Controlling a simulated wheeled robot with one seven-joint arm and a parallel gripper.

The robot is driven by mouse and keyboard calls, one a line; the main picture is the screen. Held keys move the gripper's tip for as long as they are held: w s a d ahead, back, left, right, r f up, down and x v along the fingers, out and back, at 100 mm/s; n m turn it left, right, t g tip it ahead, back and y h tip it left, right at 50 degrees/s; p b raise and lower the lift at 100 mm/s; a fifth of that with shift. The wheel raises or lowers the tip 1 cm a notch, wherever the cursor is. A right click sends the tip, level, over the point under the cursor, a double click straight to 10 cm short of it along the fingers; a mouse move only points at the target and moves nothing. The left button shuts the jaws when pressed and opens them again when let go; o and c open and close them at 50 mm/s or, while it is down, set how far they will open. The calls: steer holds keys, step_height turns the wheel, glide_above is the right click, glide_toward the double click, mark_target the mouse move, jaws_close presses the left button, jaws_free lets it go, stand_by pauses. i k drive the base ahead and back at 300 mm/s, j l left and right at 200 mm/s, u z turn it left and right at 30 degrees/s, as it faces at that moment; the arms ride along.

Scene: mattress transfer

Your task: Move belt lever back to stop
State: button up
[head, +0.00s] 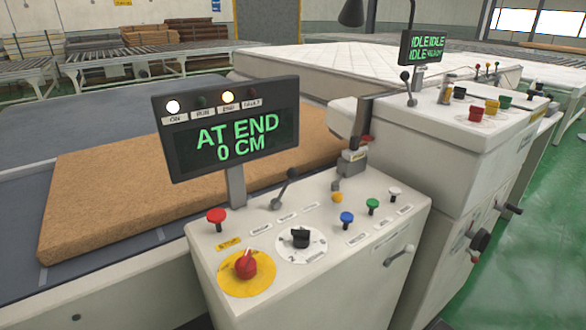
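A control console (330,270) stands in front, with a dark lever (285,188) on its top behind a row of small labels. This looks like the belt lever. Its round knob leans up and to the right of its base; I cannot tell which label it lines up with. A display (233,130) on a post reads "AT END 0 CM", with its first and third lamps lit. A brown slab (100,190) lies on the grey belt (50,135) behind the console. My gripper is not in view.
The console also carries a red button (216,215), a red knob on a yellow disc (246,266), a black dial (300,238) and several coloured buttons. A second console (440,130) with an "IDLE" display (423,48) stands right, beside a white mattress (350,70). Green floor (545,240) is clear at right.

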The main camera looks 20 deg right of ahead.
mark_target(292, 173)
steer(key=j, duration=0.4)
steer(key=k+j, duration=0.15)
steer(key=j, duration=0.65)
steer(key=k, duration=0.05)
